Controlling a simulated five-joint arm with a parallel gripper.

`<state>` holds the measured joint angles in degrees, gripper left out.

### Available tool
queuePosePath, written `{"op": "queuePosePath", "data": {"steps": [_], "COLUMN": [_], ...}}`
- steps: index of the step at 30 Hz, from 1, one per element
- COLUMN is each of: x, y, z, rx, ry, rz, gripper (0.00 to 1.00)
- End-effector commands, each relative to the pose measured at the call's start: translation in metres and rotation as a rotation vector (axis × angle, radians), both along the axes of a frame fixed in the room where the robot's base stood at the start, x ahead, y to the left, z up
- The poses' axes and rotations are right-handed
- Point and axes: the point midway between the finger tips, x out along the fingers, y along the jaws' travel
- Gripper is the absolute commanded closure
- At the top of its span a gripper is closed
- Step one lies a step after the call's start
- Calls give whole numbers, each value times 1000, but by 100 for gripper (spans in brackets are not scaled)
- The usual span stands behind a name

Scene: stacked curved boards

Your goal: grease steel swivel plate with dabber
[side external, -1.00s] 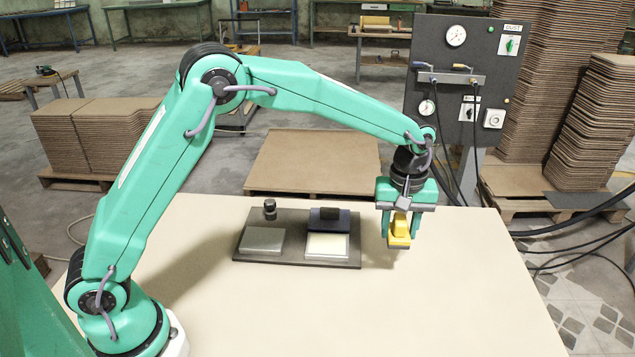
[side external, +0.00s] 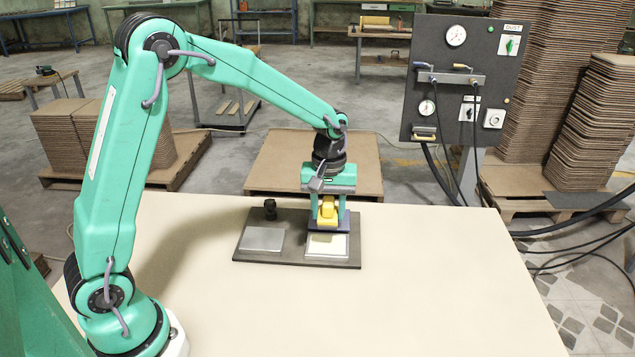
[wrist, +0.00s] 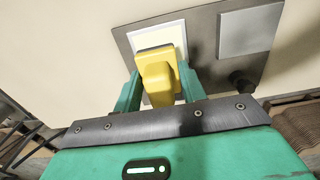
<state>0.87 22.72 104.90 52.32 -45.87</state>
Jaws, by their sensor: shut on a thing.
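My gripper (side external: 327,212) is shut on a yellow dabber (side external: 329,211), held pointing down at the rear of the open pad tray (side external: 340,254). The tray's cream pad (side external: 324,244) is just below and in front of the dabber. I cannot tell whether they touch. The wrist view shows the yellow dabber (wrist: 157,76) between the green fingers, overlapping the cream pad (wrist: 158,38). The bare grey steel swivel plate (side external: 262,239) lies to the left; it also shows in the wrist view (wrist: 248,30). The tray's blue lid is mostly hidden behind my gripper.
A dark base board (side external: 290,259) carries the plate and the tray. A short black knob (side external: 270,209) stands behind the plate. The pale table (side external: 420,290) is clear around the board. A gauge panel (side external: 453,85) and stacked boards (side external: 590,120) stand beyond it.

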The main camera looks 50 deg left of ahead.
Motion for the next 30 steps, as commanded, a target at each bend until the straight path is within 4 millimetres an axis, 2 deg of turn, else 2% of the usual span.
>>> {"op": "queuePosePath", "data": {"steps": [8, 21, 30], "x": [0, 0, 0], "y": [0, 0, 0], "z": [-12, -46, -58], "rx": [0, 0, 0], "ry": [3, 3, 1], "rz": [0, 0, 0], "gripper": [78, 78, 78]}}
